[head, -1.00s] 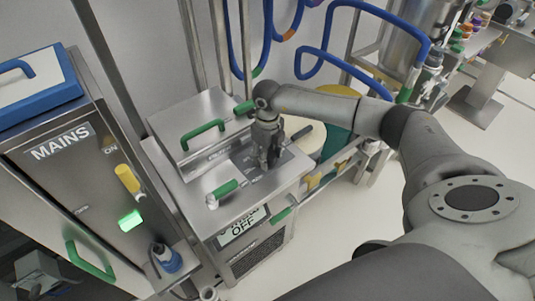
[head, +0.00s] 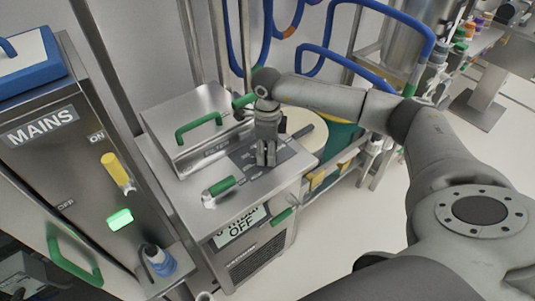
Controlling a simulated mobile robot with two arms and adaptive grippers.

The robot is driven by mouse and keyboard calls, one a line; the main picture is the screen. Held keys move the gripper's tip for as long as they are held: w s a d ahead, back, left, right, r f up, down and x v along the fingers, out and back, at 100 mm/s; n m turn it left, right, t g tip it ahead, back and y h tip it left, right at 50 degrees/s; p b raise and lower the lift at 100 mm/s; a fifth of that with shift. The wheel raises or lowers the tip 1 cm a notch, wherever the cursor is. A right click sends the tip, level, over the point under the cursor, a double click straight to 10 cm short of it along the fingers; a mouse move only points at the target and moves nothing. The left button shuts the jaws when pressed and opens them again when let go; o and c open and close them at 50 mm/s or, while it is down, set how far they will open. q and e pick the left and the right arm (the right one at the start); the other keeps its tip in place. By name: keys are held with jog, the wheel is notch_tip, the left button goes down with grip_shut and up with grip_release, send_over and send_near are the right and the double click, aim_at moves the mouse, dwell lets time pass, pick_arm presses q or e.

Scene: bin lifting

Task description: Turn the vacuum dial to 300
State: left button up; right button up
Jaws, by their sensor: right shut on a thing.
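My right gripper (head: 266,160) points down over the dark panel (head: 246,157) on top of the steel cabinet (head: 233,200). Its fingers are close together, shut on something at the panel. The vacuum dial itself is hidden by the fingers, so its setting cannot be read. A display (head: 240,228) on the cabinet's front reads OFF, with its upper line partly cut off. My left gripper is not in view.
A green-handled lever (head: 220,187) and a lidded box with a green handle (head: 199,128) sit close to the gripper. The MAINS cabinet (head: 60,165) with a yellow switch (head: 116,170) stands at left. Blue hoses (head: 375,10) hang behind.

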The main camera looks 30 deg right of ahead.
jog(key=shift+n+b, duration=0.3)
jog(key=shift+n, duration=0.3)
jog(key=o, duration=1)
jog(key=shift+r, duration=0.1)
notch_tip(320, 180, up, 12)
dwell(0.4)
